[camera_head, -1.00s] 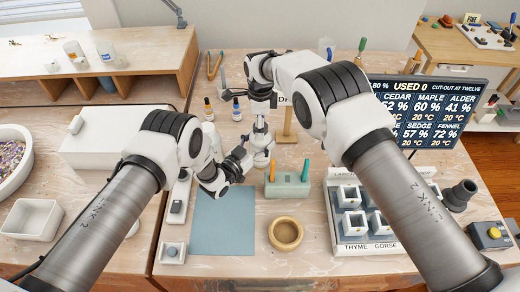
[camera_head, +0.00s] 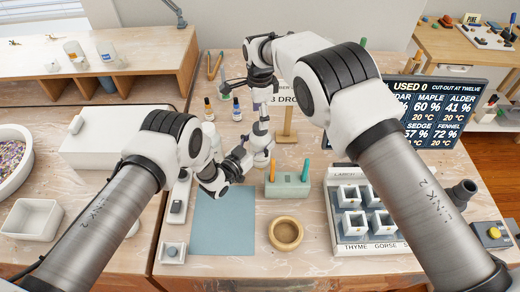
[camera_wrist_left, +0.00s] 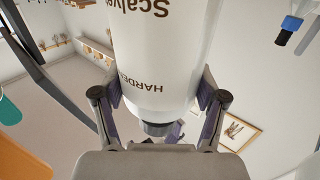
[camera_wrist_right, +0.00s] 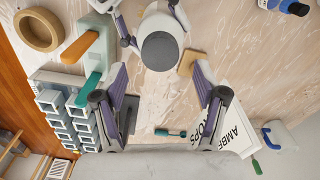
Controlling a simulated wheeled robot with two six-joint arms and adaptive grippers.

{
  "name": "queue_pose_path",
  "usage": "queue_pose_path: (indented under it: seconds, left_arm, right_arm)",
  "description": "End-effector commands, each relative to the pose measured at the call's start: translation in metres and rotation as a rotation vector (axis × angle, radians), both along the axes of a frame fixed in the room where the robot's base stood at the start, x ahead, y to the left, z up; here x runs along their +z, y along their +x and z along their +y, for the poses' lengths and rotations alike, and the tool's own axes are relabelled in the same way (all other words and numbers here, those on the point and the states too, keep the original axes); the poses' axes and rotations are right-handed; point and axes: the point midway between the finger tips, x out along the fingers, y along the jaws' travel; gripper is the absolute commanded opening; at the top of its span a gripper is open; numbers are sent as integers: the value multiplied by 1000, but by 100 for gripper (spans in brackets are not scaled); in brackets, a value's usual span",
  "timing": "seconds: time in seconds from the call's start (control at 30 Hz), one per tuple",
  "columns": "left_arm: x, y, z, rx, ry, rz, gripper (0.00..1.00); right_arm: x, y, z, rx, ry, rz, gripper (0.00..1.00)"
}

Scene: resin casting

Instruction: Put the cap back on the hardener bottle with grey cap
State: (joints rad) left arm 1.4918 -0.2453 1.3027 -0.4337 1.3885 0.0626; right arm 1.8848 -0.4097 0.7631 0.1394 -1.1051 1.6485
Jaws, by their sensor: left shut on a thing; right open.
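The hardener bottle (camera_head: 262,158) is white with brown lettering and is held up off the table. It fills the middle of the left wrist view (camera_wrist_left: 160,60). My left gripper (camera_head: 240,160) is shut on its body. A dark grey cap (camera_wrist_left: 157,129) shows at the bottle's neck end in the left wrist view. From above it is a round grey disc (camera_wrist_right: 160,50) on the bottle top; whether it is fully tight I cannot tell. My right gripper (camera_wrist_right: 160,78) is open and empty, above the capped bottle and apart from it.
A green-grey holder (camera_head: 288,186) with orange and teal tools, a wooden ring (camera_head: 286,233) and a blue mat (camera_head: 224,220) lie below. A tray of white moulds (camera_head: 333,215) stands right. Small dropper bottles (camera_head: 237,109) and a sign on a wooden stand (camera_head: 287,125) are behind.

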Motion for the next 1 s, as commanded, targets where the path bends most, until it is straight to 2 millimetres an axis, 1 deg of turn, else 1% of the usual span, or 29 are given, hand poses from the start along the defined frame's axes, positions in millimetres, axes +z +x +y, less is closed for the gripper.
queue_pose_path:
  seconds: [0.17,0.2,0.27,0.3,0.37,0.5,0.6,0.7,0.77,0.83,1.0]
  left_arm:
    - [1,0,0,0,0,-2,0]
    - [1,0,0,0,0,-2,0]
    - [1,0,0,0,0,-2,0]
    - [1,0,0,0,0,-2,0]
    - [1,0,0,0,0,-2,0]
    - [1,0,0,0,0,-2,0]
    - [1,0,0,0,0,-2,0]
    - [1,0,0,0,0,-2,0]
    - [1,0,0,0,0,-2,0]
    - [1,0,0,0,0,-2,0]
    - [1,0,0,0,0,-2,0]
  right_arm:
    - [0,-2,0,509,5,11,72]
    - [0,-3,0,634,7,14,72]
    - [0,-4,0,822,10,16,72]
    - [1,-4,0,948,12,18,72]
    - [2,-4,0,1136,17,20,72]
    - [7,-5,0,1571,26,22,72]
    - [12,-5,-1,1845,31,19,72]
    - [18,-4,0,2045,32,15,72]
    - [25,-3,0,2116,25,10,72]
    - [33,0,0,2110,13,2,72]
    - [35,1,0,2108,8,-1,72]
